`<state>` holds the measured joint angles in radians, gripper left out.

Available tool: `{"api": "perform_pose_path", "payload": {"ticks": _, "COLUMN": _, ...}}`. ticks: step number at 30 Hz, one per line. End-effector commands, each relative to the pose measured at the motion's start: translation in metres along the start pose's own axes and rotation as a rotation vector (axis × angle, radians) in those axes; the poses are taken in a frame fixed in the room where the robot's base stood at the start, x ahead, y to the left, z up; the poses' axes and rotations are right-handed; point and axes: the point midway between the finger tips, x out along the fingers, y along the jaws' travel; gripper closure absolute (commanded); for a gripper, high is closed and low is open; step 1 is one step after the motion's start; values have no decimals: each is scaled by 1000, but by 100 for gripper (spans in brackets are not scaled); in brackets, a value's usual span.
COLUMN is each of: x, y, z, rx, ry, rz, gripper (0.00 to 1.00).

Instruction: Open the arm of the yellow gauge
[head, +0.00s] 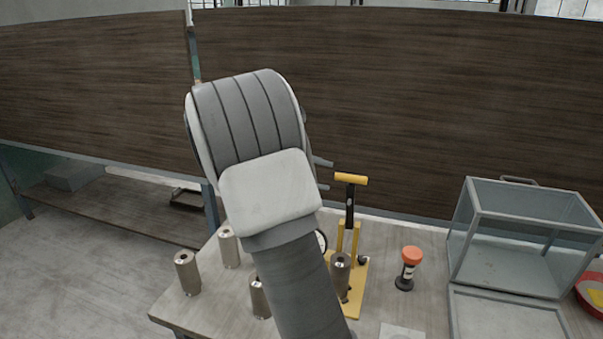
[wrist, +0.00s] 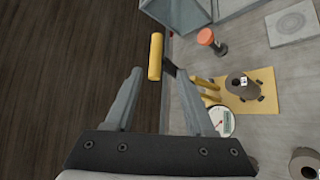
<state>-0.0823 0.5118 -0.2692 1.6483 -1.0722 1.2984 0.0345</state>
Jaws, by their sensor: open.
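The yellow gauge stands on the table on a flat yellow base (head: 354,300), which also shows in the wrist view (wrist: 262,100). Its dark arm (head: 350,210) stands upright and ends in a yellow crossbar handle (head: 351,179). In the wrist view the handle (wrist: 155,57) lies at and partly between the tips of my gripper (wrist: 157,73), which is open and empty. In the head view my gripper (head: 324,175) is just left of the handle, its fingers mostly hidden behind my wrist. The round white dial (wrist: 222,121) shows beside my right finger.
Several metal cylinders (head: 187,273) stand on the table. An orange-topped black object (head: 408,268) is right of the gauge. A clear-sided box (head: 525,235) and a red bowl (head: 592,295) are farther right. A dark wood panel (head: 400,110) rises behind.

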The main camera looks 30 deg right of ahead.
Motion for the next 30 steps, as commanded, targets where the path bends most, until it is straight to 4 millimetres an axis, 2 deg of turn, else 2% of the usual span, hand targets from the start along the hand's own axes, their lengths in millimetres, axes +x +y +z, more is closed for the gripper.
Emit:
{"api": "perform_pose_path", "payload": {"ticks": 3, "x": -25, "y": -1, "z": -2, "rx": -1, "ry": 5, "rz": 1, "gripper": 45}}
{"api": "perform_pose_path", "payload": {"ticks": 10, "x": -50, "y": 0, "z": -1, "rx": 0, "ry": 2, "rz": 1, "gripper": 45}}
{"api": "perform_pose_path", "payload": {"ticks": 30, "x": -54, "y": -1, "z": 2, "rx": 4, "ry": 8, "rz": -12, "gripper": 45}}
